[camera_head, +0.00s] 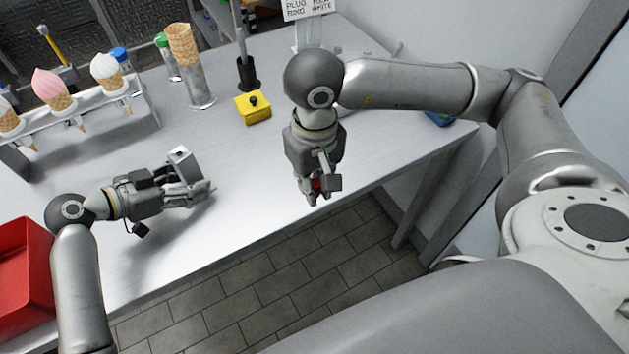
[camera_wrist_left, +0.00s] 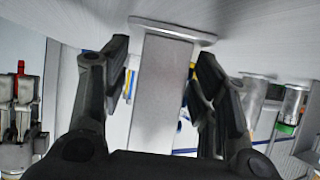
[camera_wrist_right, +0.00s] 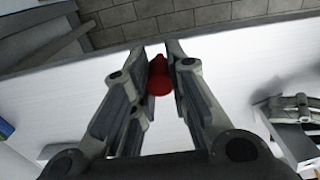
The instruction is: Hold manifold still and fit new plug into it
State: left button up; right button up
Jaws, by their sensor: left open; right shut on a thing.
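The manifold (camera_head: 184,165), a grey metal block, stands on the table in front of my left gripper (camera_head: 200,188). In the left wrist view the manifold (camera_wrist_left: 162,92) is between the two fingers, with a gap visible beside it. My left gripper is open around it. My right gripper (camera_head: 318,190) is shut on a red plug (camera_wrist_right: 159,78) and points down near the table's front edge. The plug is partly hidden by the fingers in the head view. The plug is apart from the manifold, to its right. The manifold's opening cannot be made out.
A yellow block with a black knob (camera_head: 252,108) sits behind the grippers. A rack of ice cream cones (camera_head: 85,115) and a holder of stacked cones (camera_head: 199,92) stand at the back left. A red bin (camera_head: 22,270) is at the left edge. Table between the grippers is clear.

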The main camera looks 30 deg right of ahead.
pick_arm(q)
jog(key=shift+a+r, duration=0.1)
jog(key=shift+a, duration=0.05)
jog(key=shift+s+a+r, duration=0.25)
jog(key=shift+a+r, duration=0.1)
jog(key=shift+a, duration=0.25)
jog(key=shift+w+d+f, duration=0.1)
jog(key=shift+d+f, duration=0.05)
jog(key=shift+d, duration=0.05)
dwell(0.7)
jog(key=shift+w+d+f, duration=0.15)
jog(key=shift+d+f, duration=0.15)
jog(key=shift+d, duration=0.25)
jog(key=shift+c, duration=0.5)
jog(key=c, duration=0.9)
